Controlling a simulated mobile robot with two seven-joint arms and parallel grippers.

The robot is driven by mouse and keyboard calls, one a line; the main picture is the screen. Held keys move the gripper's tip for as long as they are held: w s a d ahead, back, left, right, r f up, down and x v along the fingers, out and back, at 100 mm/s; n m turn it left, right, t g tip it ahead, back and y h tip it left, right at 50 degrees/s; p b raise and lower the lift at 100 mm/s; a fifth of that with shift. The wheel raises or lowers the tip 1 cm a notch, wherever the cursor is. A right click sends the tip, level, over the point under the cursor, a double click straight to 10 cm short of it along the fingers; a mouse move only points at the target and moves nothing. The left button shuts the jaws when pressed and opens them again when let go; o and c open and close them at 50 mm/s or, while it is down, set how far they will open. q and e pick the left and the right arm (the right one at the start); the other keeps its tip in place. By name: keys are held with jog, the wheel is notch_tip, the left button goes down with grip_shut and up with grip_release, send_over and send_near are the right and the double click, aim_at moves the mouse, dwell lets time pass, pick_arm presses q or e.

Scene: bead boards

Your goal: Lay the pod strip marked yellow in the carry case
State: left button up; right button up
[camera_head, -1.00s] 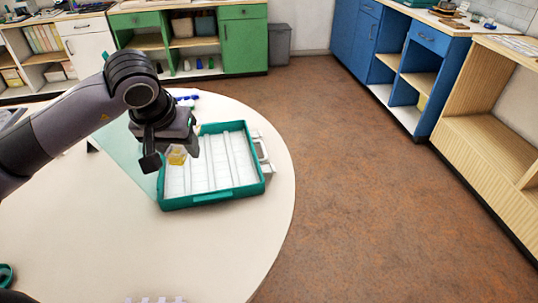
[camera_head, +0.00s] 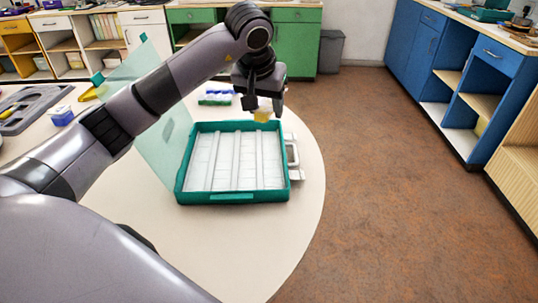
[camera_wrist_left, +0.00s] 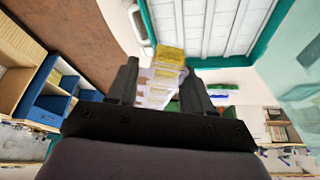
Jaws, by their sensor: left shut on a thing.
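The teal carry case (camera_head: 232,198) lies open on the round table, with long white empty channels inside. Its see-through lid (camera_head: 165,145) stands up at the left. The pod strip marked yellow (camera_head: 262,116) is in my left gripper (camera_head: 262,104), above the case's far right part. In the left wrist view the clear strip with its yellow end (camera_wrist_left: 170,54) sits between the fingers (camera_wrist_left: 165,85), with the case's rim (camera_wrist_left: 222,62) beyond it. The strip's lower part is partly hidden by the gripper. My right gripper is not in view.
A grey tray (camera_head: 32,108), a small blue box (camera_head: 62,117) and a yellow item (camera_head: 90,94) are at the left. The table in front of the case is clear.

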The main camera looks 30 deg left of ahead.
pick_arm(q)
notch_tip(320, 180, down, 13)
jog(key=shift+f, duration=0.1)
dwell(0.3)
jog(key=shift+f+b, duration=0.5)
jog(key=shift+b, duration=0.2)
jog(key=o, duration=1.2)
jog(key=shift+r+p, duration=0.45)
jog(key=shift+p, duration=0.05)
jog(key=v, duration=1.2)
